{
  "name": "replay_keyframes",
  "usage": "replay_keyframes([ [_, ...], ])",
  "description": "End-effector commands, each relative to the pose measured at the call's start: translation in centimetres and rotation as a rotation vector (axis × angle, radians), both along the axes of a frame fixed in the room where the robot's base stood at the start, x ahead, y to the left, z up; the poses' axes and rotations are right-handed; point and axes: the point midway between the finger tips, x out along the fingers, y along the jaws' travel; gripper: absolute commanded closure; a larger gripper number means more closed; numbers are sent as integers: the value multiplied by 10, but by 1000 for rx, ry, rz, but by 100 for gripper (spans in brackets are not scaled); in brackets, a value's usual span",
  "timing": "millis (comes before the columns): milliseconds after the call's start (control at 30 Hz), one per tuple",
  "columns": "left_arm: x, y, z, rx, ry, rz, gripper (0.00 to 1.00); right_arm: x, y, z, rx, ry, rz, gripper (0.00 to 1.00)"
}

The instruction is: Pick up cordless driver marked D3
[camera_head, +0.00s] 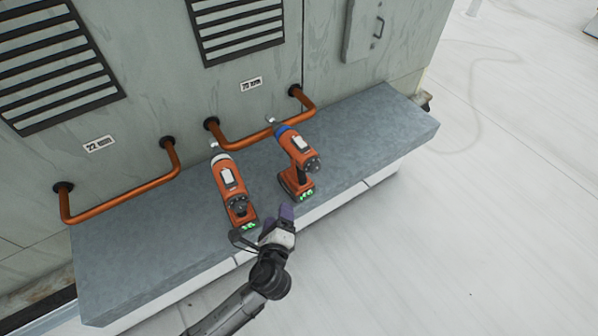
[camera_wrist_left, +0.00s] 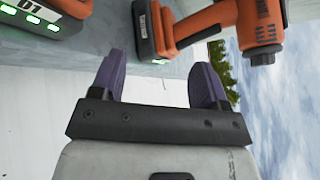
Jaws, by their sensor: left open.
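The left driver (camera_head: 229,178) has a white collar; the right driver (camera_head: 295,148) has a blue collar. Both show green lights on their batteries. In the left wrist view the left driver's battery (camera_wrist_left: 45,18), at top left, carries a mark like D1 or D7. The right driver (camera_wrist_left: 215,20) is at top right; the label on its battery (camera_wrist_left: 150,38) is too small to read. I cannot tell which is D3. My left gripper (camera_head: 282,222) is open and empty, close in front of the right driver's battery, with purple fingers (camera_wrist_left: 158,75).
Copper pipes (camera_head: 262,140) stick out of the vented metal housing (camera_head: 160,70) behind the drivers. The ledge is bare at its left and right ends. The pale roof floor (camera_head: 480,220) is open on the right.

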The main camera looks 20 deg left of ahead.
Motion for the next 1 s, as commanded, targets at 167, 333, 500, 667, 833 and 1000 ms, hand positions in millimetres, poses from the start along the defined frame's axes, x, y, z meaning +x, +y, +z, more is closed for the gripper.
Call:
replay_keyframes([
  [167,7,-13,18,466,-8,-132,31,1,0,1,1,-4,0,57],
  [333,9,-22,23,716,11,-198,31,2,0,2,0,-8,0,57],
  [500,10,-22,24,832,37,-210,31,2,0,2,0,-8,0,57],
  [667,28,-19,24,859,44,-210,31,2,0,1,0,-8,0,57],
  [833,58,-14,23,858,45,-210,31,2,0,-1,-1,-8,0,57],
  [1000,81,-10,23,856,45,-211,31,2,0,-3,0,-8,-1,57],
])
